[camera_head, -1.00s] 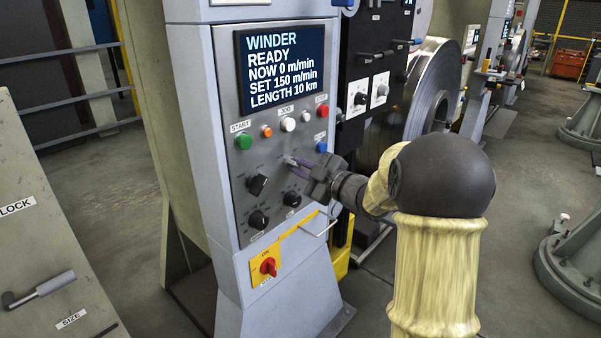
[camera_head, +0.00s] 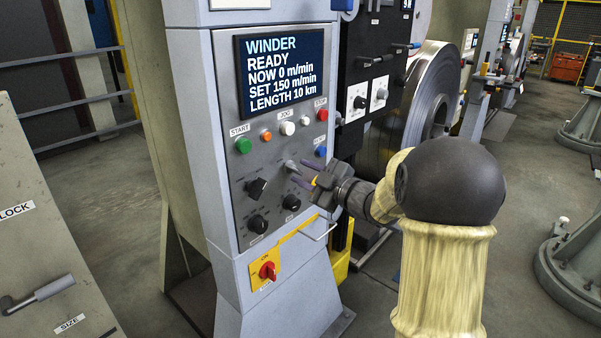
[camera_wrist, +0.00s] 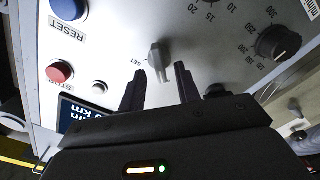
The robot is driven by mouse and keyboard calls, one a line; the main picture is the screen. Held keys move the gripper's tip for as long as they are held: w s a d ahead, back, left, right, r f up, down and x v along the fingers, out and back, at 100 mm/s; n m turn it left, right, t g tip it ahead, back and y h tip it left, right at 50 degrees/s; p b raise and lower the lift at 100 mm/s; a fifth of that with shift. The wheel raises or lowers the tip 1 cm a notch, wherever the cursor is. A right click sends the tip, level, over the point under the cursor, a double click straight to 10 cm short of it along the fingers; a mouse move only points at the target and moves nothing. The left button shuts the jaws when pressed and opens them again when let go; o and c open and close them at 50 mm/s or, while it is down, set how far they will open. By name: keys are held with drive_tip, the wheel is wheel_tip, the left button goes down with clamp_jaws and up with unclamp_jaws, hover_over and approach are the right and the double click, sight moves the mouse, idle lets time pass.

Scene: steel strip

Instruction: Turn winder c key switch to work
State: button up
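The winder's key switch (camera_head: 291,165) is a small grey key on the control panel (camera_head: 232,204), below the row of buttons. In the wrist view the key (camera_wrist: 158,58) stands out from the panel with a "SET" label beside it. Its other position labels are not readable, so its setting is unclear. My gripper (camera_head: 304,175) is open in front of the panel, just right of and below the key. In the wrist view my gripper (camera_wrist: 157,75) has its fingers apart, with the key ahead of the gap and not clamped.
Green start (camera_head: 243,145), red stop (camera_head: 322,114) and blue reset (camera_head: 320,151) buttons surround the area. Black knobs (camera_head: 257,188) sit left and below. The screen (camera_head: 280,71) reads READY. A handle (camera_head: 320,229) and a red rotary switch (camera_head: 267,270) are lower.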

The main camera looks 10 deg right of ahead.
drive_tip(key=v, duration=1.5)
drive_tip(key=shift+s, duration=0.25)
drive_tip(key=shift+d, duration=0.15)
